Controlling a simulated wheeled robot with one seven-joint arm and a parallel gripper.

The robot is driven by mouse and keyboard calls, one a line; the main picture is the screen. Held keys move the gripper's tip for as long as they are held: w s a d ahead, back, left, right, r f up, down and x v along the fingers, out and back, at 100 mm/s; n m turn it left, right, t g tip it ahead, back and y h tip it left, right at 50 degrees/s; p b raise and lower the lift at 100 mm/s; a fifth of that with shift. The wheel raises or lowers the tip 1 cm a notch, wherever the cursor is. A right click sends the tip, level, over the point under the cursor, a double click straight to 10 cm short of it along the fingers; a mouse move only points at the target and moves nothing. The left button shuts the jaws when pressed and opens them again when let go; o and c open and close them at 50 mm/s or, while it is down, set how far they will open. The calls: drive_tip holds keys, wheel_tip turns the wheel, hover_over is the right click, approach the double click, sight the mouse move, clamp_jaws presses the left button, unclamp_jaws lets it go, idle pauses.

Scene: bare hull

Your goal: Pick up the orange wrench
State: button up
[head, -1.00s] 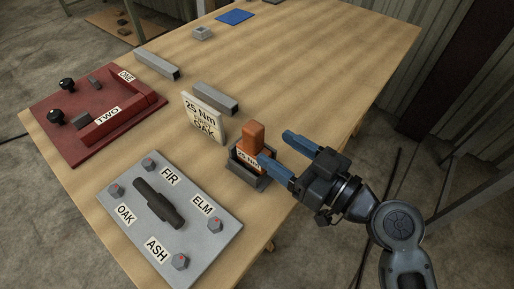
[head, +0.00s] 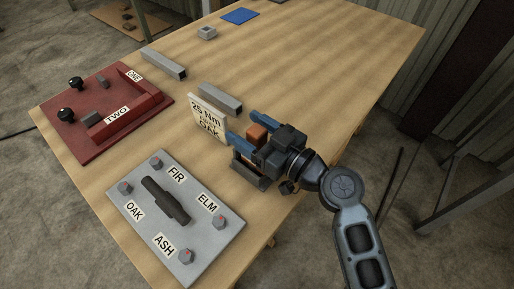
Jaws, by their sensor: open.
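The orange wrench (head: 256,133) stands upright in a dark grey holder (head: 250,176) near the table's right front edge. Only its top shows; the rest, and most of the holder, is hidden behind my gripper. My gripper (head: 246,131) is open, with one blue finger on each side of the wrench's orange top. I cannot tell whether either finger touches it. A card (head: 208,120) reading "25 Nm" and "OAK" stands just left of the fingers.
A grey plate (head: 150,238) with bolts labelled FIR, ELM, OAK and ASH lies in front. A red panel (head: 88,151) with black knobs is at left. Grey bars (head: 221,99) (head: 164,64), a small grey block (head: 206,33) and a blue sheet (head: 240,16) lie farther back. The table's right side is clear.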

clamp_jaws()
idle(0.5)
idle(0.3)
